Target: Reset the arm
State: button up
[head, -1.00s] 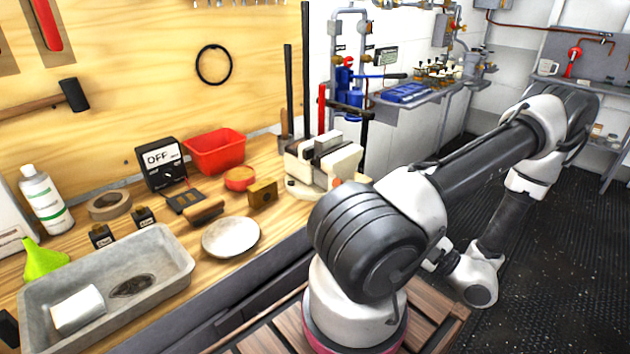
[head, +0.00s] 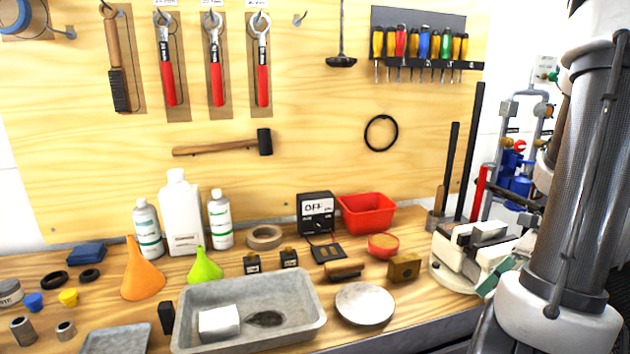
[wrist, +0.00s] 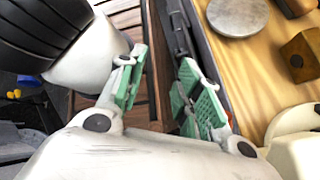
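My arm stands at the right edge of the head view, folded upright beside the bench's vise. My gripper (wrist: 160,90) shows in the wrist view with its two green-padded fingers spread apart and nothing between them. It points down past the front edge of the wooden bench (wrist: 258,65). In the head view only a small green part of a finger shows near the vise; most of the gripper is hidden or out of frame.
A white vise (head: 470,262) stands close to my arm. A grey tray (head: 300,318) with a white block, a round plate (head: 365,304), a brown block (head: 404,267) and a red bin (head: 367,212) are on the bench. Tools hang on the wooden wall.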

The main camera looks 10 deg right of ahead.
jog(key=w+a+r+n+t+h, duration=0.2)
jog(key=r+n+h, duration=0.3)
jog(key=n, duration=0.7)
jog(key=w+a+r+n+t+h, duration=0.2)
jog(key=r+n+h, duration=0.3)
jog(key=n, duration=0.6)
jog(key=shift+w+a+r+n+t, duration=0.2)
jog(key=shift+w+r+n+t, duration=0.3)
jog(key=shift+r, duration=0.45)
